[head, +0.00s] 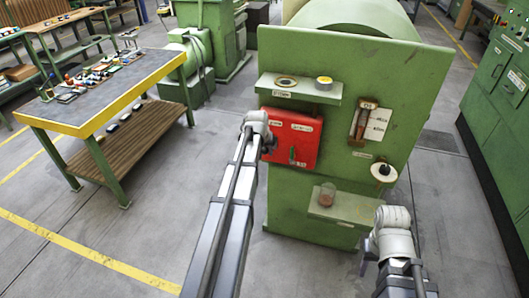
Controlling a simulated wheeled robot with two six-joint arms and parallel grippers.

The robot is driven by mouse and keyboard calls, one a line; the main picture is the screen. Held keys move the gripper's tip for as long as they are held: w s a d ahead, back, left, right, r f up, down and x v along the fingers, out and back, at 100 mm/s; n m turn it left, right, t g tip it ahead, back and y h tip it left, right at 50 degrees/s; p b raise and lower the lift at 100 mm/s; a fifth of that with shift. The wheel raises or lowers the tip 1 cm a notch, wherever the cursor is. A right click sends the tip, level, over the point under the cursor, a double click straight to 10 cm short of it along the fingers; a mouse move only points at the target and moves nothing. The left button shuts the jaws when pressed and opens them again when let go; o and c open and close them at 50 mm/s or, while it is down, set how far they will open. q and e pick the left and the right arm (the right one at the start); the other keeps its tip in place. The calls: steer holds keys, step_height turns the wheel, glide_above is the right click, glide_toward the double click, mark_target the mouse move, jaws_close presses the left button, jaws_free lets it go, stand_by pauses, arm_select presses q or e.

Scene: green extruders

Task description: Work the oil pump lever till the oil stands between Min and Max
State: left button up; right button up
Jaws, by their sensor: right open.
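The green machine panel (345,65) carries a brown upright gauge (361,121) with a white card (378,124) beside it. The oil level in it is too small to read. A round pale part with a dark centre (384,171) sits below right; I cannot tell whether it is the pump lever. My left gripper (270,143) is at the left side of the red box (303,127); its fingers are mostly hidden and contact is unclear. My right gripper (393,217) is low in front of the panel's right side, apart from the gauge, open, its fingertips hardly visible.
The upper shelf (307,92) holds a dark ring (286,82) and a yellow-topped item (324,82). The lower shelf (350,208) holds a jar with reddish contents (327,193). A workbench (107,94) stands left, green cabinets (502,90) right. The floor between bench and machine is clear.

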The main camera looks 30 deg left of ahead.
arm_select(q)
jaws_close()
stand_by(1.0)
